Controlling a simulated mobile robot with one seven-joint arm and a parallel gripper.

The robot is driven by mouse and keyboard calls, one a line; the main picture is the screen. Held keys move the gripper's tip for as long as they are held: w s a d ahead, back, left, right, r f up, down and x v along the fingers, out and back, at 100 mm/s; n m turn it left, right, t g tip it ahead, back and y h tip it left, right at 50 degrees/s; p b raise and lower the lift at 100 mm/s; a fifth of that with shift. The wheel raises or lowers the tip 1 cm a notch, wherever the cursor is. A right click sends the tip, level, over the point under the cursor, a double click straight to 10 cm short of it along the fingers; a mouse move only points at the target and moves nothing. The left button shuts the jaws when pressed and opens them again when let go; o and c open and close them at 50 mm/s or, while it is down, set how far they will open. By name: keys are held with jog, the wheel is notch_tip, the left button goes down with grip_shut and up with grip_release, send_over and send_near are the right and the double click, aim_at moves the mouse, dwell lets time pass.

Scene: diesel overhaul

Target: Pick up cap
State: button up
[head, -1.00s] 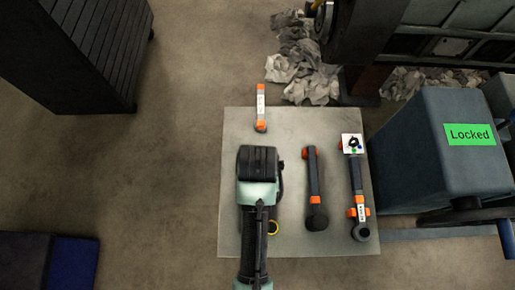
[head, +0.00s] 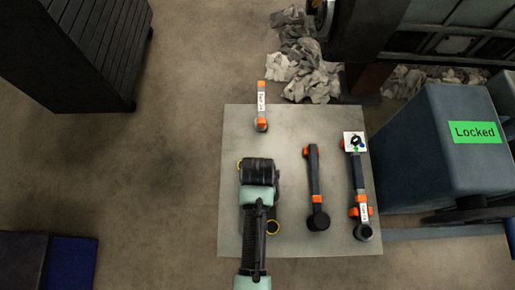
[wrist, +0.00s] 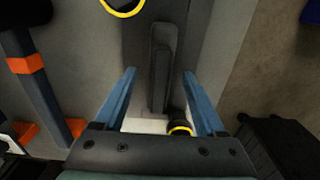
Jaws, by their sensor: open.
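My gripper (head: 258,172) is open above the grey mat, and its two blue fingers (wrist: 158,72) are spread in the wrist view. A dark grey bar-like part (wrist: 160,65) lies below and between the fingers. A small black piece with a yellow rim (wrist: 180,128) shows near the right finger's base; a yellow edge (head: 239,164) shows left of my gripper in the head view. A yellow-rimmed ring-like piece (head: 273,227) lies beside my arm and also shows at the wrist view's top (wrist: 122,5). I cannot tell which is the cap. Nothing is held.
The grey mat (head: 290,245) also carries a dark rod with orange ends (head: 314,180) and a labelled rod (head: 358,185) to the right. An orange-and-grey labelled piece (head: 261,105) lies at its top edge. A blue-grey box marked Locked (head: 420,150) stands right.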

grip_shut()
jog(key=shift+w+r, duration=0.1)
dwell(0.3)
